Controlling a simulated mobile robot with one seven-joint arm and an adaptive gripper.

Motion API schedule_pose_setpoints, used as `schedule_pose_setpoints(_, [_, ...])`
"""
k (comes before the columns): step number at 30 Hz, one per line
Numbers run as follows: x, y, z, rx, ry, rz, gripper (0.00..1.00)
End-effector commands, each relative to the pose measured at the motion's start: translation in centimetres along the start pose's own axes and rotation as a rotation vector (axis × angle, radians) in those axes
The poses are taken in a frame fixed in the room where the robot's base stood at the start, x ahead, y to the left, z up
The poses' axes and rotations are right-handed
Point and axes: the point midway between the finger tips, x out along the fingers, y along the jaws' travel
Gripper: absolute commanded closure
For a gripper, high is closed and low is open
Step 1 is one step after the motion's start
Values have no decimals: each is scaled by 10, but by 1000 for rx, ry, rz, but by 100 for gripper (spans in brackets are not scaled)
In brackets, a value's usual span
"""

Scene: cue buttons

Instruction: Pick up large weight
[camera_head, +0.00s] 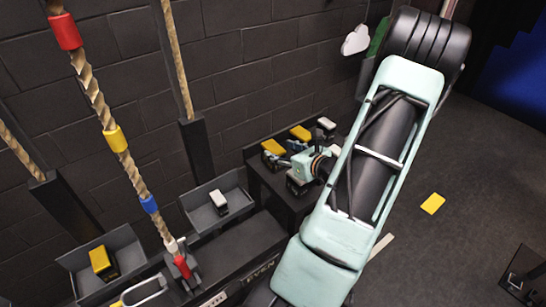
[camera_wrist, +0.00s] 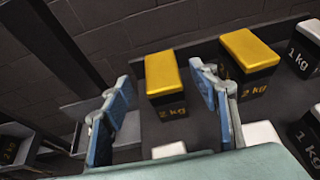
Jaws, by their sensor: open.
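Large weights with yellow tops and black bodies marked "2 kg" stand on a dark shelf. One large weight (camera_wrist: 163,80) shows between the finger lines in the wrist view. A second large weight (camera_wrist: 248,60) stands to its right, beyond the right finger. In the head view they show as yellow tops, one at the left (camera_head: 273,147) and one behind it (camera_head: 300,132). My gripper (camera_wrist: 161,80) is open and empty; in the head view it (camera_head: 290,160) is over the shelf beside the weights. Whether it touches one cannot be told.
White-topped 1 kg weights (camera_wrist: 309,32) stand at the right of the shelf. A grey tray (camera_head: 240,183) holds a white-topped weight (camera_head: 219,201). Another tray (camera_head: 122,240) holds a yellow-topped weight (camera_head: 101,262). A rope (camera_head: 122,140) with coloured bands hangs at left. A dark brick wall is behind.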

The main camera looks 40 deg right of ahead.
Motion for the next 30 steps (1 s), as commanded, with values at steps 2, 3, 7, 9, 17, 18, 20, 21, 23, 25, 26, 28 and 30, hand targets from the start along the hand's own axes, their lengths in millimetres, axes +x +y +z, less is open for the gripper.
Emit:
schedule_pose_setpoints(2, [4,0,0,-1,1,0,45])
schedule_pose_setpoints(3, [7,0,-1,-1,2,0,45])
schedule_pose_setpoints(7, [21,0,-2,1,0,2,45])
schedule_pose_setpoints(9, [31,0,-4,-1,1,1,45])
schedule_pose_setpoints(17, [56,-1,-5,-3,1,0,45])
schedule_pose_setpoints(18, [56,-1,-5,-4,1,0,45])
schedule_pose_setpoints(20, [56,-1,-5,-4,1,0,45])
schedule_pose_setpoints(21, [56,-1,-5,-4,1,0,45])
schedule_pose_setpoints(23, [56,-1,-5,-3,1,0,45])
schedule_pose_setpoints(25, [56,-1,-5,-3,1,0,52])
schedule_pose_setpoints(26, [56,-1,-5,-3,1,0,55])
schedule_pose_setpoints(28, [56,-1,-5,-3,1,0,63])
schedule_pose_setpoints(30, [56,-1,-5,-3,1,0,70])
